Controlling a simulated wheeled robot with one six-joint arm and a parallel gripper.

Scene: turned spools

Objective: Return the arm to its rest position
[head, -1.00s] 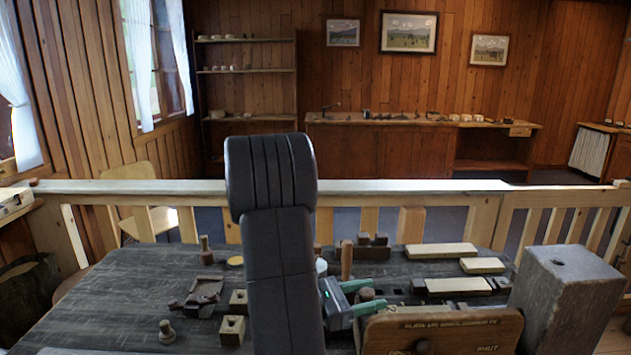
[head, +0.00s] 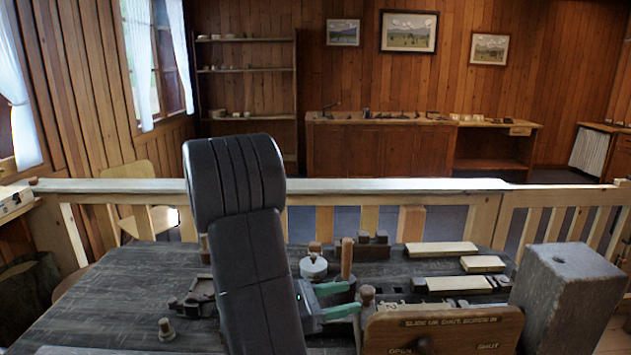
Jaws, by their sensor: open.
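My gripper (head: 354,297) is low over the right-middle part of the dark workbench (head: 110,295), its two green fingers pointing right. The fingers are apart, and nothing shows between them. My dark grey arm rises in front of the bench and hides part of its middle. The fingertips are close to a round wooden knob (head: 366,292) behind the wooden board; I cannot tell if they touch it.
A lettered wooden board (head: 445,328) stands at the front, with a tall grey block (head: 565,300) to its right. A pale round pot (head: 313,267) and an upright wooden peg (head: 347,258) stand behind the gripper. A small turned piece (head: 166,330) stands left. The bench's left front is mostly clear.

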